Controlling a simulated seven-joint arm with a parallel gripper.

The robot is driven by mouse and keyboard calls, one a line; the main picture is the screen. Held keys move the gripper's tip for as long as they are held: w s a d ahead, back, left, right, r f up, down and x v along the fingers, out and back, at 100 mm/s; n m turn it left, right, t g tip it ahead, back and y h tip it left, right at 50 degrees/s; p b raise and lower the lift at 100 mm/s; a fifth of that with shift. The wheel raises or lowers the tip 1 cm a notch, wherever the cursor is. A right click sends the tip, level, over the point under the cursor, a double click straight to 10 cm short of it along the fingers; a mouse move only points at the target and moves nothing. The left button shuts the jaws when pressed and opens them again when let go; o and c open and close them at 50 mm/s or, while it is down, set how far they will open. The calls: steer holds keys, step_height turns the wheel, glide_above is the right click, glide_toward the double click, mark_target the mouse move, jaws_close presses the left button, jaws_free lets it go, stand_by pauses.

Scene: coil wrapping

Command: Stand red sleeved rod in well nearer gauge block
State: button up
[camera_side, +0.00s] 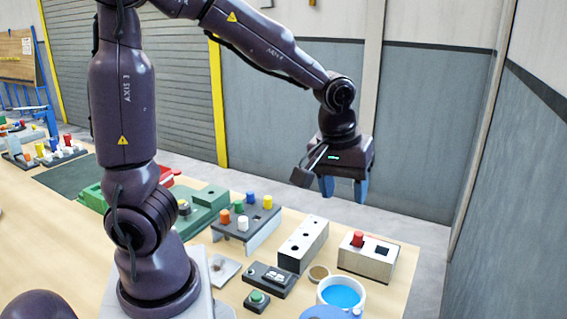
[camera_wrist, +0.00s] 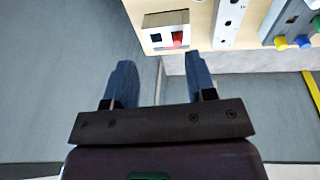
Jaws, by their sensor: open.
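The red sleeved rod (camera_side: 357,239) stands upright in the left well of a pale two-well block at the right of the side view. The block's other well (camera_side: 382,251) is a dark, empty square opening. The red rod also shows in the wrist view (camera_wrist: 178,39), beside the empty well (camera_wrist: 156,38). A long grey block with holes (camera_side: 303,243) stands left of the two-well block; I cannot tell whether it is the gauge block. My gripper (camera_side: 344,199) is open and empty, pointing down, above and behind the two-well block and apart from it.
A rack (camera_side: 246,222) with several coloured pegs stands left of the long block. A white tub of blue liquid (camera_side: 341,293), a small round dish (camera_side: 318,273) and a dark switch box (camera_side: 270,279) are in front. The table's edge runs close behind the two-well block.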

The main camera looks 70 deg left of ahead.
steer(key=s+d+r+m+t, duration=0.2)
steer(key=s+r+m, duration=0.5)
steer(key=s, duration=0.5)
steer(key=shift+d+r+m+t+h, duration=0.2)
steer(key=shift+d+m+t+h, duration=0.15)
steer(key=shift+m+t, duration=0.45)
